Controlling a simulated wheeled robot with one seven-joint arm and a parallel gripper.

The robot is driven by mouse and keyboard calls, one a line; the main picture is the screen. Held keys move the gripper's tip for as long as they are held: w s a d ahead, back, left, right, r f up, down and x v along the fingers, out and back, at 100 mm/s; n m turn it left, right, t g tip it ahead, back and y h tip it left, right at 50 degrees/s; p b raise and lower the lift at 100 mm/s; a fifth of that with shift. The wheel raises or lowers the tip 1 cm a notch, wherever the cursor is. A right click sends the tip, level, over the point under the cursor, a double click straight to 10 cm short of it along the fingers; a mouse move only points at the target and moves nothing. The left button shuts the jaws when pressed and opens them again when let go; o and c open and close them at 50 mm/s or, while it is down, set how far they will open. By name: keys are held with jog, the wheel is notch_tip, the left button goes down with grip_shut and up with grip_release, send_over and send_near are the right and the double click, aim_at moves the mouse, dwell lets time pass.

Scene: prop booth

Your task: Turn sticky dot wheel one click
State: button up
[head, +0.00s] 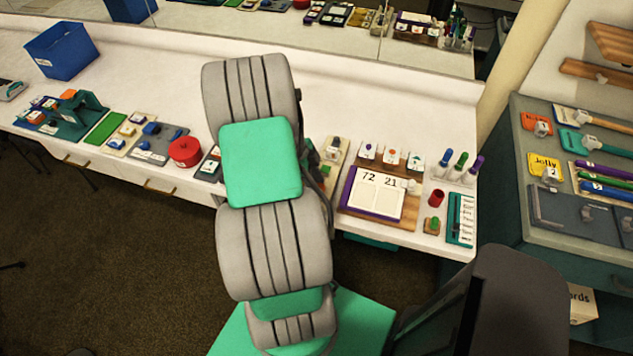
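I cannot pick out the sticky dot wheel for certain. A red round drum-like object (185,151) stands on the white counter, left of my arm, and is the most wheel-like thing I see. Small white tiles with coloured marks (391,157) stand right of my arm, behind a board showing 72 and 21 (375,195). My grey and green arm rises through the middle of the head view and covers part of the counter. My gripper is not visible; a dark part shows at the arm's right edge, but I cannot tell what it is.
The white counter (410,120) is bare towards the back. A blue bin (62,50) stands at the far left. Pens in a rack (461,167) and a red cup (436,197) are at the right end. A dark chair-like shape (515,305) is at the lower right.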

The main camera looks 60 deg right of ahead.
grip_shut()
jog(key=shift+n, duration=0.4)
jog(key=shift+a+f+n+h+b, duration=0.15)
jog(key=shift+n+h+b, duration=0.55)
jog(key=shift+n, duration=0.5)
jog(key=n+t+b, duration=0.1)
jog(key=n, duration=0.1)
jog(key=n+h, duration=0.1)
jog(key=n, duration=0.2)
jog(key=shift+s+a+n+t+b, duration=0.1)
jog(key=shift+s+n+t+b, duration=0.1)
jog(key=shift+n+t+b, duration=0.15)
jog(key=n+t, duration=0.1)
jog(key=n, duration=0.1)
jog(key=n+h, duration=0.1)
jog(key=n, duration=0.1)
jog(key=shift+s+t+b, duration=0.2)
jog(key=shift+t+b, duration=0.15)
jog(key=shift+s+r+n+t, duration=0.1)
jog(key=shift+n+t, duration=0.4)
jog(key=shift+n, duration=0.75)
jog(key=shift+r+n+t, duration=0.1)
jog(key=shift+n+t, duration=0.4)
jog(key=shift+n, duration=0.7)
